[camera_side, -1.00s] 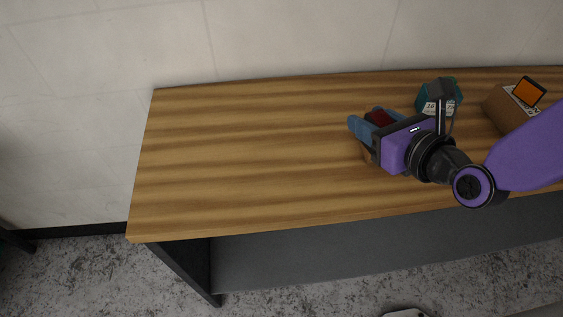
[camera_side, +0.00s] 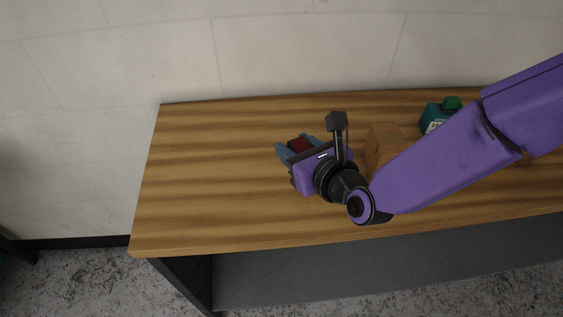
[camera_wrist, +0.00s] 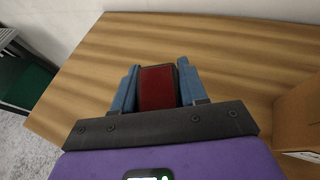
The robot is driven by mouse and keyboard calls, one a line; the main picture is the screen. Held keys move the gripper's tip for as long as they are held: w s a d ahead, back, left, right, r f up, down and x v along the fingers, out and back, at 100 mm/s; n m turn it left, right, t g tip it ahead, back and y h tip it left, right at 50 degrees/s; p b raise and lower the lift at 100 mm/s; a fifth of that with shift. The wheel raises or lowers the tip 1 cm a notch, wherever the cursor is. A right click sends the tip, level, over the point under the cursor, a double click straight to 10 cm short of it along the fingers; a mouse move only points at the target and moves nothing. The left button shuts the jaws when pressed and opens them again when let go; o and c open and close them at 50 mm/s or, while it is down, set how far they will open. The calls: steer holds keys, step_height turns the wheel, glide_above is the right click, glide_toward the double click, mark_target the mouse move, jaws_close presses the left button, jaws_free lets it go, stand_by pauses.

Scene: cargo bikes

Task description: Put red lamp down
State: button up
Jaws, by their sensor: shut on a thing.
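The red lamp (camera_wrist: 158,88) is a dark red block with a dark edge, held between the two blue fingers of my gripper (camera_wrist: 156,84) in the wrist view. In the side view the red lamp (camera_side: 299,145) shows between the fingers of my gripper (camera_side: 290,147), over the middle-left part of the wooden table (camera_side: 200,180). My gripper is shut on it. The underside of the lamp is hidden, so I cannot tell whether it touches the table.
A brown cardboard box (camera_side: 384,143) stands right of my gripper, partly behind my arm; it also shows at the right of the wrist view (camera_wrist: 300,115). A teal container with a green top (camera_side: 437,113) stands farther right. The table's left part is clear.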

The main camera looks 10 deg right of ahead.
steer(key=f, duration=0.1)
steer(key=w+a+f, duration=0.2)
steer(key=shift+a+f, duration=0.15)
steer(key=shift+f, duration=0.2)
steer(key=shift+w+a+f, duration=0.1)
steer(key=shift+f, duration=1.55)
steer(key=shift+f, duration=0.1)
steer(key=o, duration=1.1)
steer(key=shift+s+r, duration=0.2)
steer(key=shift+s, duration=0.05)
steer(key=v, duration=1.1)
steer(key=shift+s+d+r, duration=0.1)
steer(key=shift+s+d, duration=0.05)
steer(key=shift+d, duration=0.05)
